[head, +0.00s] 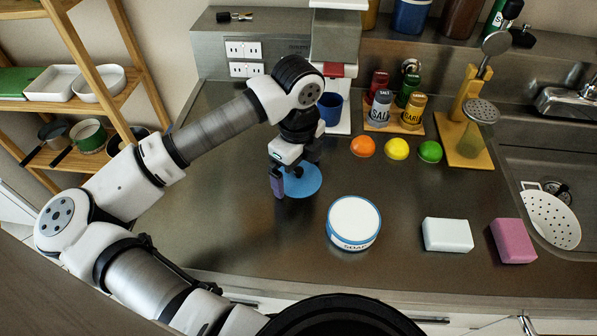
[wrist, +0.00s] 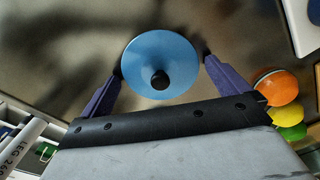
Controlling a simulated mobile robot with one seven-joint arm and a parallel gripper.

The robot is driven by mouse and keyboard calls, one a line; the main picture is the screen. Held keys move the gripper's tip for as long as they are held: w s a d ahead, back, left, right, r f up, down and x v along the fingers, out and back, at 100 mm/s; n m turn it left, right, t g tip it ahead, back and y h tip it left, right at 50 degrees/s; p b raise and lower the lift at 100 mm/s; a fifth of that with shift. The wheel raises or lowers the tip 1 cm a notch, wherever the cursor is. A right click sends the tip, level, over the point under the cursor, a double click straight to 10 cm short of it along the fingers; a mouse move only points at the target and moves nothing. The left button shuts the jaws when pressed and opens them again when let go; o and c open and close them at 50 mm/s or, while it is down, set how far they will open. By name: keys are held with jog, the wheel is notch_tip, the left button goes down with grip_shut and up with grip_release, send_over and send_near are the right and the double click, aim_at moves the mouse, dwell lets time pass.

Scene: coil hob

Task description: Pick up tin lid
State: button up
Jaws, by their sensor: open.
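The tin lid (head: 304,181) is a flat blue disc lying on the dark metal counter. In the wrist view the lid (wrist: 150,62) shows a round black knob in its middle. My gripper (head: 290,188) is over the lid in the head view and hides part of it. In the wrist view my gripper (wrist: 163,62) is open, with one purple finger on each side of the lid. The fingertips are close to its rim; I cannot tell whether they touch it. A round white tin with a blue rim (head: 354,221) stands to the right of the lid.
A white block (head: 447,235) and a pink block (head: 513,241) lie at the right, before the sink (head: 560,165). A blue cup (head: 330,108) stands behind my gripper. The counter's left side is clear.

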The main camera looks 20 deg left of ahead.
jog(key=c, duration=0.7)
jog(key=shift+c, duration=0.2)
